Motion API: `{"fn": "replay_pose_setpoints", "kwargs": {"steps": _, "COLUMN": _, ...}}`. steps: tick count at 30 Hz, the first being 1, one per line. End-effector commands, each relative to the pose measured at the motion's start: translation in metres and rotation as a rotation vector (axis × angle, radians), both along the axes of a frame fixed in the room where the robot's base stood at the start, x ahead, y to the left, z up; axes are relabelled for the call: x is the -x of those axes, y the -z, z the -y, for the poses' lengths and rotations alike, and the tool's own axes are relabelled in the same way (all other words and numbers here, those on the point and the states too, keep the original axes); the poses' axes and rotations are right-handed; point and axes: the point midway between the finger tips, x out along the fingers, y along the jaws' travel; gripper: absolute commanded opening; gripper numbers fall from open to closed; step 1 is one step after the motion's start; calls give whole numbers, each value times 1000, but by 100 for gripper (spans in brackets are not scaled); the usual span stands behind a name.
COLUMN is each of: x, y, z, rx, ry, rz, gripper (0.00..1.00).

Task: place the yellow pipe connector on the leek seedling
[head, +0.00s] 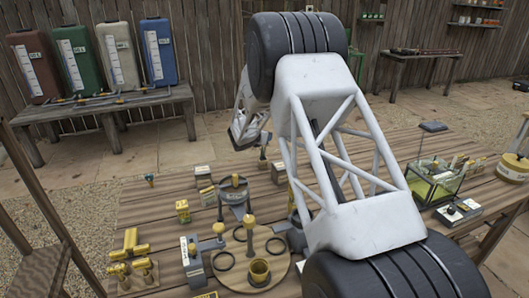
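Several yellow pipe connectors sit at the near left of the wooden table: a T-shaped yellow pipe connector (130,243) stands behind other yellow pieces (145,269). I cannot tell which one the task names. I cannot make out a leek seedling for sure in this view. My gripper (250,132) hangs at the end of my white arm above the back of the table, partly hidden behind my arm. It is well away from the yellow pieces. Its fingers are too small and covered to tell whether they are open or hold anything.
A glass tank (434,184) stands at right. My arm covers the table's middle.

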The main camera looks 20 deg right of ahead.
Motion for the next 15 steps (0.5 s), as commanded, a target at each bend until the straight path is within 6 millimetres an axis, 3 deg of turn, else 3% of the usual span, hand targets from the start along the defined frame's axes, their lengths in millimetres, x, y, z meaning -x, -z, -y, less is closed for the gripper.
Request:
{"fn": "replay_pose_setpoints", "kwargs": {"steps": 6, "x": 0, "y": 20, "z": 0, "rx": 1, "ry": 0, "rz": 1, "gripper": 12}}
{"fn": "replay_pose_setpoints", "kwargs": {"steps": 15, "x": 0, "y": 22, "z": 0, "rx": 1, "ry": 0, "rz": 1, "gripper": 12}}
